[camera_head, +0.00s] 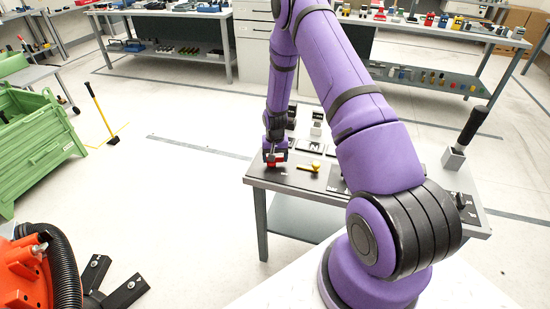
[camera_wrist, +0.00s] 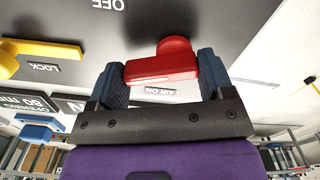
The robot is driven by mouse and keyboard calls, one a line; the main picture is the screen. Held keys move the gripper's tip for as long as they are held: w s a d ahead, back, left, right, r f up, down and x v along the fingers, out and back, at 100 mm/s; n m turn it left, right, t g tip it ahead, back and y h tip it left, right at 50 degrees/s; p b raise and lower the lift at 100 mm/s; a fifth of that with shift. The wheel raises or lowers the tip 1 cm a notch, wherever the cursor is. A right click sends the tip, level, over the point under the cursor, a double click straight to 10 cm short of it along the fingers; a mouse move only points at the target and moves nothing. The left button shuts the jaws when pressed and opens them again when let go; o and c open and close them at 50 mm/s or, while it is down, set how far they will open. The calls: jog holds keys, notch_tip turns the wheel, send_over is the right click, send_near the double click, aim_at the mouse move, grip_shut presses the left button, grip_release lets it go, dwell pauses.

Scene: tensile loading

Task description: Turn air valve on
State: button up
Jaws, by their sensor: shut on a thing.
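The red air valve handle (camera_wrist: 162,68) sits on a dark panel (camera_wrist: 215,25) in the wrist view, with its round hub (camera_wrist: 175,45) at the upper right of the bar. My gripper (camera_wrist: 160,78) has one blue-grey finger at each end of the red bar and is shut on it. An "AIR ON" label shows just below the bar, and an "OFF" label shows at the top of the panel. In the head view my gripper (camera_head: 274,158) is at the left front of the small table, over the red handle (camera_head: 272,165), which is partly hidden.
A yellow lever (camera_head: 310,166), beside a "LOCK" label in the wrist view (camera_wrist: 40,50), lies to the right of the red handle in the head view. A black-handled tool (camera_head: 470,128) stands at the table's right. Open floor (camera_head: 190,190) lies left of the table.

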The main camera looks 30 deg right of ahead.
jog(key=n, duration=0.3)
jog(key=shift+w+d+n, duration=0.15)
jog(key=shift+w+n, duration=0.1)
jog(key=shift+n, duration=0.15)
jog(key=n, duration=0.3)
jog(key=shift+w+n, duration=0.25)
jog(key=shift+n, duration=0.05)
jog(key=n, duration=0.6)
jog(key=shift+w, duration=0.35)
jog(key=shift+a+n, duration=0.2)
jog(key=shift+n, duration=0.1)
jog(key=o, duration=0.9)
notch_tip(320, 180, up, 11)
jog(key=shift+f, duration=0.1)
